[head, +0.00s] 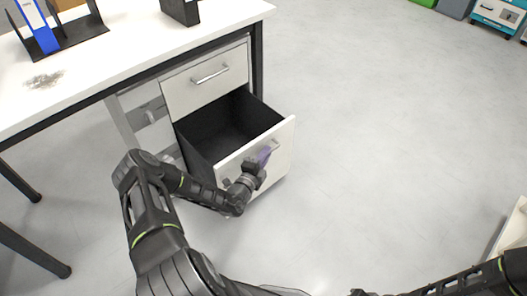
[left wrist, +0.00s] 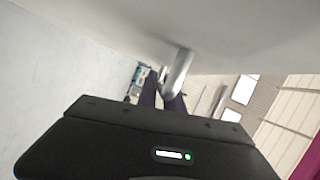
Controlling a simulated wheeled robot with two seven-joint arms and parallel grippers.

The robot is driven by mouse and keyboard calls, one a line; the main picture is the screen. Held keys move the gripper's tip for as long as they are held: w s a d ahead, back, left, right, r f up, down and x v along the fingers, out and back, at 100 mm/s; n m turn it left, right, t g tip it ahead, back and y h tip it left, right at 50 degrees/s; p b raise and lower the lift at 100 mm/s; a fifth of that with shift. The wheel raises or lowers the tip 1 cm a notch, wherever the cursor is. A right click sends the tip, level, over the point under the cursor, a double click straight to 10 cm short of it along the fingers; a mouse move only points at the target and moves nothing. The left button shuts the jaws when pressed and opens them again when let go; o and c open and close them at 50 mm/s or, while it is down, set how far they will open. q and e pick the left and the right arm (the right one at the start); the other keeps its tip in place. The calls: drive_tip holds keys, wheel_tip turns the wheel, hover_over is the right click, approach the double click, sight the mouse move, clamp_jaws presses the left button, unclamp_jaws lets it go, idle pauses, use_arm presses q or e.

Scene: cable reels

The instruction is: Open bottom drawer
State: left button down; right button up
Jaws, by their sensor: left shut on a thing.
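The bottom drawer (head: 284,144) of the white cabinet is pulled well out, and its dark, empty inside (head: 228,122) shows in the head view. My left gripper (head: 264,157) is at the front of this drawer, shut on its metal handle (head: 274,146). In the left wrist view the handle (left wrist: 179,73) stands out from the pale drawer front (left wrist: 230,35), with the dark fingers (left wrist: 162,92) at it. The fingers partly hide the handle. My right arm shows at the lower right of the head view, but its gripper is out of view.
The upper drawer (head: 204,80) is closed above the open one. A white desk (head: 120,50) with dark legs stands over the cabinet and bears binders (head: 38,27). Grey floor (head: 390,120) is clear to the right. A pale piece of furniture (head: 513,232) stands at the right edge.

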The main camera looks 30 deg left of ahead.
use_arm(q)
drive_tip(key=c, duration=1.5)
unclamp_jaws()
drive_tip(key=s+p, duration=0.2)
drive_tip(key=s, duration=0.5)
drive_tip(key=shift+s+d+r, duration=0.25)
drive_tip(key=shift+s+d, duration=0.1)
